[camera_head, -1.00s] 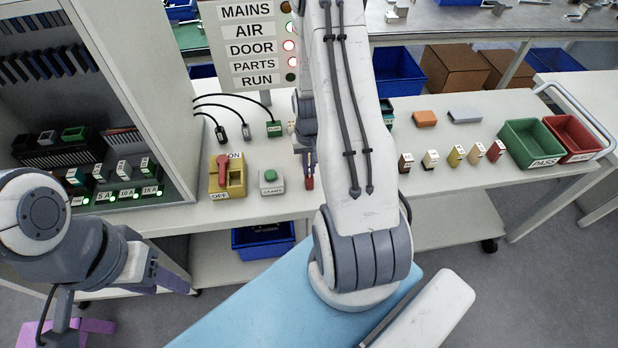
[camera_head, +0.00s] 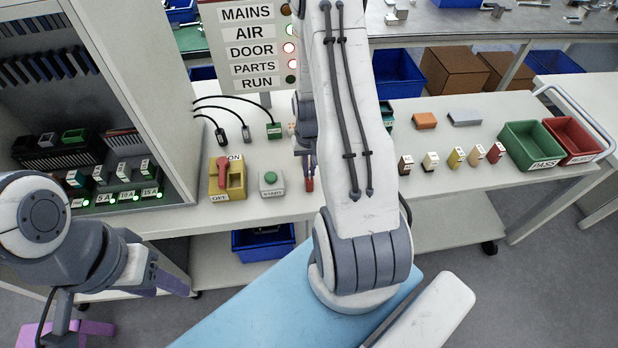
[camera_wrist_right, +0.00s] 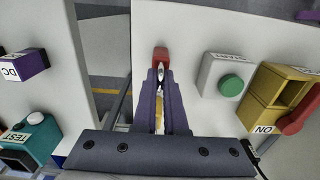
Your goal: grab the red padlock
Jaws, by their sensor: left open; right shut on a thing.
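The red padlock (camera_wrist_right: 161,57) is at the fingertips of my right gripper (camera_wrist_right: 160,75), whose purple fingers are shut on its shackle. In the head view the padlock's small red body (camera_head: 310,185) shows just below the fingers, near the bench's front edge. I cannot tell whether it touches the bench. My left gripper (camera_head: 172,284) is open and empty at the lower left, in front of the bench and away from the padlock. My right forearm covers part of the bench.
A green START button (camera_head: 270,179) and a yellow switch box (camera_head: 228,181) with a red handle stand left of the padlock. Several small coloured blocks and a green PASS bin (camera_head: 531,146) and red bin (camera_head: 571,140) stand to the right. An open cabinet (camera_head: 150,100) is at left.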

